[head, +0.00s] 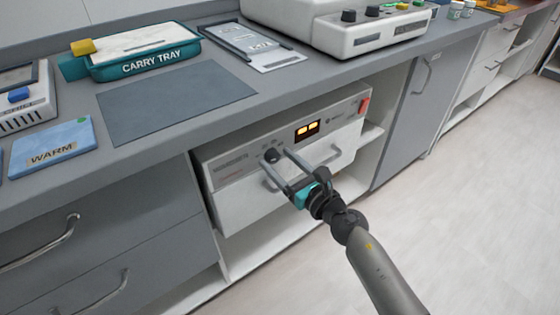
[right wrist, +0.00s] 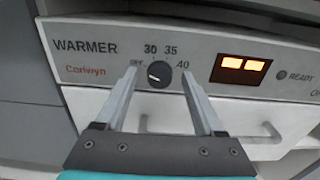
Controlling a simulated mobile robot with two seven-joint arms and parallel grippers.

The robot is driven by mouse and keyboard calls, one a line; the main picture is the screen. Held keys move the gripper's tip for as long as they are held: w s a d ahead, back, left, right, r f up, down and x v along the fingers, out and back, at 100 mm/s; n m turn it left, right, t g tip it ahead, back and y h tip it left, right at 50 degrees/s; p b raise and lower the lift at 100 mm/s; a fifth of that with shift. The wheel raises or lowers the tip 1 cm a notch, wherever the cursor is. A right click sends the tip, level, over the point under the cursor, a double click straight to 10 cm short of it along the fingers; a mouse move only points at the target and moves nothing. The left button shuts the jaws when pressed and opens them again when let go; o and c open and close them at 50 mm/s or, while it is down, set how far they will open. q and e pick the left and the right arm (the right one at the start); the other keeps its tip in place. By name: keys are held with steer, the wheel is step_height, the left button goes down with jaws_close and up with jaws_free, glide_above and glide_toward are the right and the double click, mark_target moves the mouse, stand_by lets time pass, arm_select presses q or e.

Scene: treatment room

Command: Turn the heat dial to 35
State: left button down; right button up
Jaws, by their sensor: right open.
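The heat dial (right wrist: 159,74) is a small round black knob on the white front panel of the warmer (right wrist: 85,47). Marks 30, 35 and 40 stand around it, and a label at its left is partly hidden by a finger. Its white pointer mark lies on the left side of the knob, away from 35. In the head view the dial (head: 271,156) is small and dark. My right gripper (head: 275,157) is open, its two fingers reaching toward the panel on either side of the dial. I cannot tell whether they touch it. My left gripper is not in view.
The warmer sits in a shelf bay under the grey counter (head: 180,98). A lit amber display (right wrist: 243,65) and a red switch (head: 364,106) are right of the dial. A drawer handle (right wrist: 262,137) sticks out below. A carry tray (head: 145,62) stands on the counter.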

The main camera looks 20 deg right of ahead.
jaws_close()
stand_by(0.7)
